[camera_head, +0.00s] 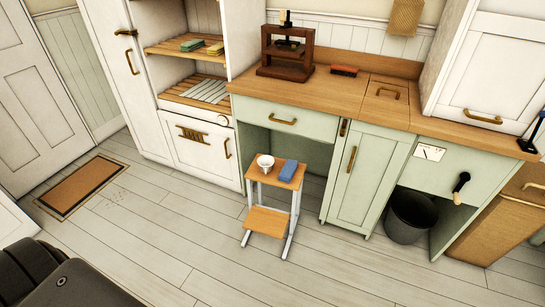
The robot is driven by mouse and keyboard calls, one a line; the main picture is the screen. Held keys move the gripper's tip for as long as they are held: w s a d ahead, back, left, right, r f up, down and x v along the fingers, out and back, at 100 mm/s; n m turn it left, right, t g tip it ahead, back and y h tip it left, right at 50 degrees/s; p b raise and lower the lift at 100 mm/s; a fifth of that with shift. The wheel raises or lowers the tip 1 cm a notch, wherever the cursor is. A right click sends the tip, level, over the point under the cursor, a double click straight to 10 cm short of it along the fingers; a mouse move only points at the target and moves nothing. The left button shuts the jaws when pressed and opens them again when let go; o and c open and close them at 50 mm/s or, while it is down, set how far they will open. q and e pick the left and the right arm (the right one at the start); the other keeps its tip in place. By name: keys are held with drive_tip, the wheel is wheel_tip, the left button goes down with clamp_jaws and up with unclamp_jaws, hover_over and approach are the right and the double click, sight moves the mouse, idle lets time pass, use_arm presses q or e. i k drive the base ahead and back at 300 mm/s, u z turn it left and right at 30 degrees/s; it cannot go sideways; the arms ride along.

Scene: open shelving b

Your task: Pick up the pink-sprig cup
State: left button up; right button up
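A small white cup (265,163) stands upright on the top step of a wooden step stool (283,181). It is too small to tell whether a pink sprig is on it. No other cup is visible. A blue block-like thing (288,171) lies beside it on the right, on the same step. Neither of my grippers shows in the view. A dark part of my own body shows at the bottom left corner.
The stool stands before a green cabinet (353,175) with a wooden counter (335,92). A black bin (409,218) stands right. White shelving (186,92) is behind left. A brown mat (84,187) lies by the door. The floor before the stool is clear.

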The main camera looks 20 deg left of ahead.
sight(266, 162)
drive_tip(key=i, duration=1.2)
